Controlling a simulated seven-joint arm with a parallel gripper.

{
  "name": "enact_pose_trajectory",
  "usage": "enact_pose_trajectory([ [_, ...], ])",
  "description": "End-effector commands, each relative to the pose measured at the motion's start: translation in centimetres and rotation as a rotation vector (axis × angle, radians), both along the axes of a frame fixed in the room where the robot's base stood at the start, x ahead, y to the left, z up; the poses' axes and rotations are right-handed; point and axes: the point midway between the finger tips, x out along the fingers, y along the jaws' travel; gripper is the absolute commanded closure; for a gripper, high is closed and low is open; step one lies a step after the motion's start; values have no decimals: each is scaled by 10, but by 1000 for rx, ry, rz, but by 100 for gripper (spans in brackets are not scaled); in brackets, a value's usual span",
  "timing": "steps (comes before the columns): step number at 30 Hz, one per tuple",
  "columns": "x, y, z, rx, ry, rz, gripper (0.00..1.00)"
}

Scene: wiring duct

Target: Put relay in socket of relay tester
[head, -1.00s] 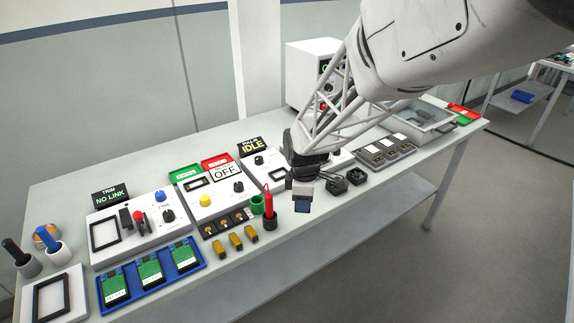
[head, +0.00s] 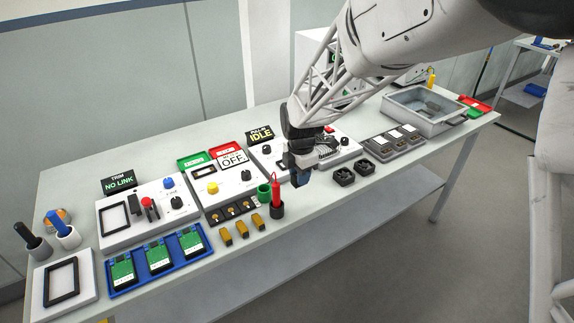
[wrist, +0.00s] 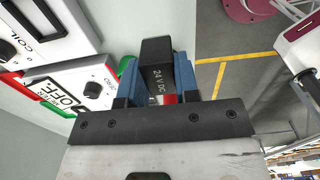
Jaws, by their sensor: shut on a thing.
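My gripper (head: 299,178) hangs over the front edge of the relay tester (head: 264,160), the white panel with the IDLE display. Its blue fingers are shut on the relay (wrist: 158,66), a black block marked "24 V DC" in the wrist view. In the head view my fingers hide most of the relay. The relay tester also shows in the wrist view (wrist: 48,22) at upper left, with the word COIL and a black knob. The relay is apart from the panel.
Two black square blocks (head: 344,177) sit right of my gripper at the table's front. A grey labelled tray (head: 392,147) and a metal bin (head: 425,112) are right.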

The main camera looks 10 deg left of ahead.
Motion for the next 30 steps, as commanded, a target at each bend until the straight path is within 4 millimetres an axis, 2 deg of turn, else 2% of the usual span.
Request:
enact_pose_trajectory([
  [8,2,1,0,0,0,-2,94],
  [13,12,6,-1,0,0,-2,94],
  [30,81,40,-9,0,0,-2,94],
])
